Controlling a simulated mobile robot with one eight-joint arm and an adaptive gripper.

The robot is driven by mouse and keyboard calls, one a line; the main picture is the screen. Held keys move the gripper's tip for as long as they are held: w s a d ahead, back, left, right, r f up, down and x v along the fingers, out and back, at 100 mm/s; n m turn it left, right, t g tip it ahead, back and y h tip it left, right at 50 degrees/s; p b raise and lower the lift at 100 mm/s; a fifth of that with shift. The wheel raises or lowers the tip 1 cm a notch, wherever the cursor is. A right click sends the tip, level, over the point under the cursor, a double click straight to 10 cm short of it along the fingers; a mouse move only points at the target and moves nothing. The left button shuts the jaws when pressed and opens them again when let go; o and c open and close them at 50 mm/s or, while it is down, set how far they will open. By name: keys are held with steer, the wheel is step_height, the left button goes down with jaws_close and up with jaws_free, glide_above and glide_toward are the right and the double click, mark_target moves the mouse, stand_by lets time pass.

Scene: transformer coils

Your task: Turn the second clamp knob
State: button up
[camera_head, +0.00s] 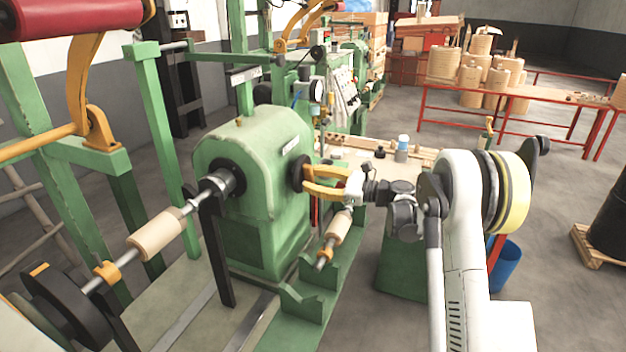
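My gripper (367,191) is at the end of my arm, to the right of the green winding machine (254,193). Its fingertips are small and partly hidden beside a silver fitting (354,190), so I cannot tell whether it touches or holds it. A yellow forked piece (326,181) spans from the machine's black hub to this fitting. Below, a slanted shaft carries a wooden cylinder (338,228) and an orange collar (325,260). Another orange collar (107,271) sits on the left shaft. I cannot make out which part is the second clamp knob.
A green notched stand (307,298) is below the right shaft. A wooden cylinder (156,235) is on the left shaft. A workbench with bottles (403,147) stands behind my wrist. A blue bin (505,264) is behind my arm.

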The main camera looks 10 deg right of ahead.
steer(key=shift+d, duration=0.15)
steer(key=v, duration=1.2)
